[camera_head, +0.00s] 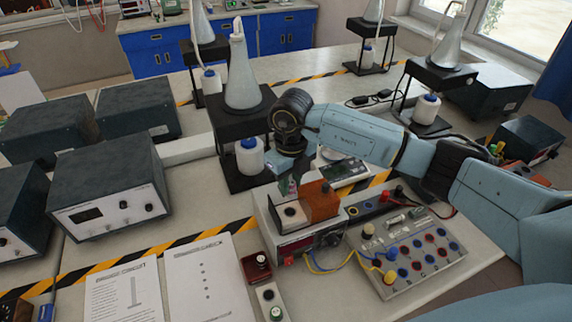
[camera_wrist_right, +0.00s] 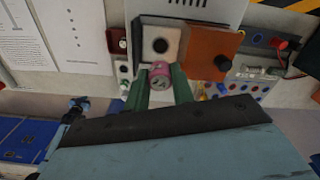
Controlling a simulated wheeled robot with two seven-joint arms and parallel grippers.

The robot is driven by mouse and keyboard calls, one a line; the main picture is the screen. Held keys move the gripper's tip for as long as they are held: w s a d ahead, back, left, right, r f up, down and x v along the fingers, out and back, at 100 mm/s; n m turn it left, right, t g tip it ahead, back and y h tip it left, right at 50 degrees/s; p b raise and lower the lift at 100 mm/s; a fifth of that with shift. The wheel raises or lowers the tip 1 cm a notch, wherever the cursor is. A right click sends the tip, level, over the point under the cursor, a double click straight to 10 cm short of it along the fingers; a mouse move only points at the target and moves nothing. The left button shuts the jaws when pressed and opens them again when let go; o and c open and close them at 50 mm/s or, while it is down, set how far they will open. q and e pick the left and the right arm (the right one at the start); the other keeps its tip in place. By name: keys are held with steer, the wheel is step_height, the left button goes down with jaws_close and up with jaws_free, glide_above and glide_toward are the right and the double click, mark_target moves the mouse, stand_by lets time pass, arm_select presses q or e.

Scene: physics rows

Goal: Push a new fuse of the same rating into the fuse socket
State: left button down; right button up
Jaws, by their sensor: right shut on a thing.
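The fuse socket is a dark round hole in a white plate (camera_head: 290,213) on top of a small bench unit (camera_head: 268,222). In the right wrist view the socket (camera_wrist_right: 160,45) lies just beyond my fingertips. My right gripper (camera_head: 288,187) is over the plate's back edge, pointing down. In the right wrist view its green fingers (camera_wrist_right: 160,84) are shut on a fuse with a pink end (camera_wrist_right: 160,71). The fuse appears beside the hole, not in it; its height above the plate cannot be told. Its rating is not readable. My left gripper is not in view.
A terminal board (camera_head: 405,255) with wires stands to the right. A flask stand (camera_head: 238,125) is close behind my gripper. Printed sheets (camera_head: 165,285) lie at the front left.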

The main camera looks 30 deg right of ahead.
mark_target(290, 196)
steer(key=shift+w+m, duration=0.1)
steer(key=shift+m, duration=0.2)
steer(key=shift+f+b, duration=0.6)
steer(key=shift+f, duration=0.2)
step_height(290, 196, down, 3)
steer(key=shift+f+b, duration=0.15)
steer(key=shift+b, duration=1)
steer(key=shift+f+b, duration=0.55)
steer(key=shift+f, duration=0.15)
steer(key=shift+f+b, duration=1.05)
steer(key=shift+f, duration=0.1)
stand_by(0.3)
steer(key=o, duration=1.1)
steer(key=shift+o, duration=0.2)
